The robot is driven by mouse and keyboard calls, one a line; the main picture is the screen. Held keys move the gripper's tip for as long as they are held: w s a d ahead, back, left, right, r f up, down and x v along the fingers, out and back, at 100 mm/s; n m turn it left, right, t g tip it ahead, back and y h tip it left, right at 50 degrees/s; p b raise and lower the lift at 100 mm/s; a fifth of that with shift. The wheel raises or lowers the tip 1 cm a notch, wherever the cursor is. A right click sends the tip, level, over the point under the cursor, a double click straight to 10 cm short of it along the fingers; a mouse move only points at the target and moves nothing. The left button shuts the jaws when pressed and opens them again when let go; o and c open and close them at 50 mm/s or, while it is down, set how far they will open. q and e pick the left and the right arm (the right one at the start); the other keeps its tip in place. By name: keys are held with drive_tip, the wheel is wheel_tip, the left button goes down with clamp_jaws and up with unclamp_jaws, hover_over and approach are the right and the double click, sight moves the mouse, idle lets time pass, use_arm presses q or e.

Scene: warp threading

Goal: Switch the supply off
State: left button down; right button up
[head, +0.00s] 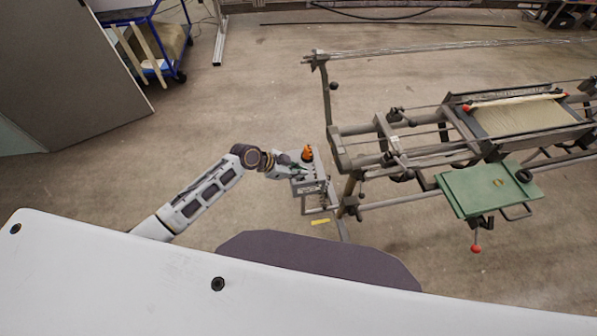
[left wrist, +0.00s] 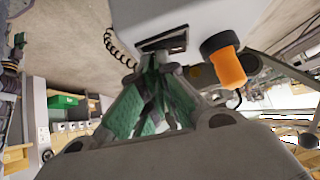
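The supply is a grey box (head: 309,184) on a stand, left of the loom frame; the box also shows at the top of the left wrist view (left wrist: 188,18). It carries an orange knob (head: 307,153) on a black collar, seen large in the left wrist view (left wrist: 228,68). A dark recessed slot (left wrist: 163,43), perhaps the switch, is on the box face. My left gripper (head: 297,172) is at the box; in the left wrist view its green-padded fingers (left wrist: 161,68) come together just below the slot. Whether they touch is unclear. My right gripper is not seen.
A metal loom frame (head: 360,160) with a green tray (head: 487,187) stands to the right of the box. A coiled black cable (left wrist: 118,47) is beside the box in the left wrist view. A blue cart (head: 150,40) stands at the back left. Open floor lies behind my left arm.

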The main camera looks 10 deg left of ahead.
use_arm(q)
drive_tip(key=shift+s+a+f, duration=0.1)
drive_tip(key=shift+s+f, duration=0.25)
drive_tip(key=shift+f, duration=0.3)
drive_tip(key=shift+w+a+r+b, duration=0.1)
drive_tip(key=shift+w+a+b, duration=0.1)
drive_tip(key=shift+w+b, duration=0.15)
drive_tip(key=shift+w+a+r, duration=0.1)
drive_tip(key=shift+w+r, duration=0.05)
drive_tip(key=shift+w, duration=0.1)
drive_tip(key=shift+w+r, duration=0.1)
drive_tip(key=shift+w, duration=0.05)
